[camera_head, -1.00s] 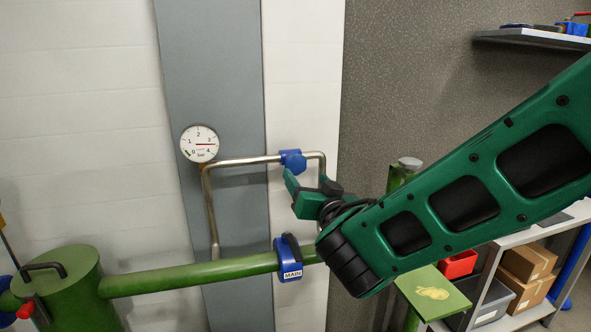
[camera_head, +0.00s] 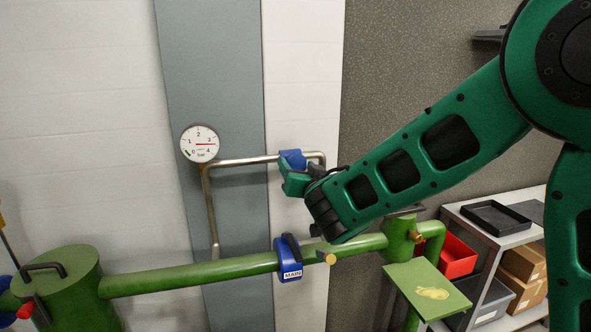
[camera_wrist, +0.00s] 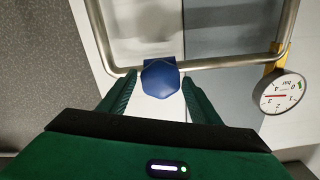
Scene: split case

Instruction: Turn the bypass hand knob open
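The bypass hand knob is a blue faceted knob (camera_head: 293,158) on the thin silver bypass pipe (camera_head: 240,161). It also shows as a blue hexagon in the wrist view (camera_wrist: 160,78). My green gripper (camera_head: 288,178) is right at the knob and hides its lower part in the head view. In the wrist view my gripper (camera_wrist: 160,84) has its two fingers apart, one on each side of the knob. Gaps show between the fingers and the knob, so it is not clamped. Whether the fingertips reach past the knob's face I cannot tell.
A blue valve marked MAIN (camera_head: 288,260) sits below on the thick green pipe (camera_head: 190,276). A round gauge (camera_head: 200,144) is left of the bypass pipe, its needle near 3. A shelf rack (camera_head: 510,240) with boxes stands at the right.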

